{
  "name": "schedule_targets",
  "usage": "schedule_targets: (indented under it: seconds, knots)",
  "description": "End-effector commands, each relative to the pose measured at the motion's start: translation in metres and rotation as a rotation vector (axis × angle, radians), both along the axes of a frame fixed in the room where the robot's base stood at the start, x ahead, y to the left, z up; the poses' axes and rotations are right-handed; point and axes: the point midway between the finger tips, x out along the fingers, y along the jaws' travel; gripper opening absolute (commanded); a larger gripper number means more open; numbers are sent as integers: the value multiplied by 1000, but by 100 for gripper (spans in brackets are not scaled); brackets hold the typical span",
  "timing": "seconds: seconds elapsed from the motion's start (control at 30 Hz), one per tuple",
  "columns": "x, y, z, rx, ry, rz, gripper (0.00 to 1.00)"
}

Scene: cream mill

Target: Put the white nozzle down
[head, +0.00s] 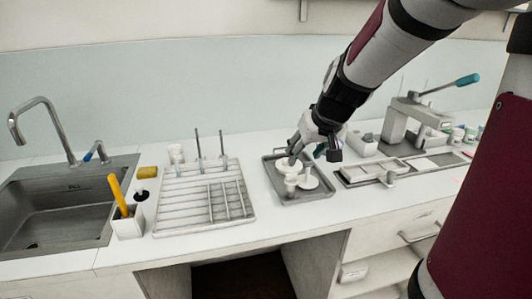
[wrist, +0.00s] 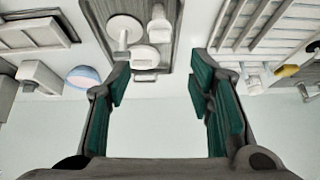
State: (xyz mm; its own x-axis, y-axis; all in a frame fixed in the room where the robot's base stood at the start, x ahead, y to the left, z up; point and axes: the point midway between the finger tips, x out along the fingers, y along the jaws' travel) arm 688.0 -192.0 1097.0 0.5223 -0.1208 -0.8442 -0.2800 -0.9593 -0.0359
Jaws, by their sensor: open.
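A grey tray (head: 318,195) on the counter holds several white pieces. A small upright white piece with a narrow neck (head: 291,186) stands near its front left and looks like the nozzle; it also shows in the wrist view (wrist: 158,24). Beside it is a white disc with a post (head: 309,182), also in the wrist view (wrist: 124,27). Another rounded white piece (wrist: 145,56) sits nearer the back; I cannot tell its exact shape. My gripper (head: 312,152) is over the tray's back part. In the wrist view its fingers (wrist: 158,84) are wide apart with nothing held between them.
A slatted white rack (head: 190,222) with upright rods is left of the tray. A sink (head: 60,205) and a holder with a yellow-handled tool (head: 127,226) lie further left. A lever press (head: 400,125) and a flat grey frame (head: 360,173) stand to the right.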

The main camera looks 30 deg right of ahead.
Motion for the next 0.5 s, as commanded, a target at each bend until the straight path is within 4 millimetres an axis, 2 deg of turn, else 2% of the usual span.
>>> schedule_targets:
  seconds: [0.07,0.13,0.23,0.4,0.5]
  knots:
    - [-4,10,5,8,1,14,48]
    - [-11,29,11,23,7,43,48]
    - [-33,70,22,54,28,105,48]
    - [-99,143,32,81,110,217,48]
    - [-141,168,31,68,163,257,48]
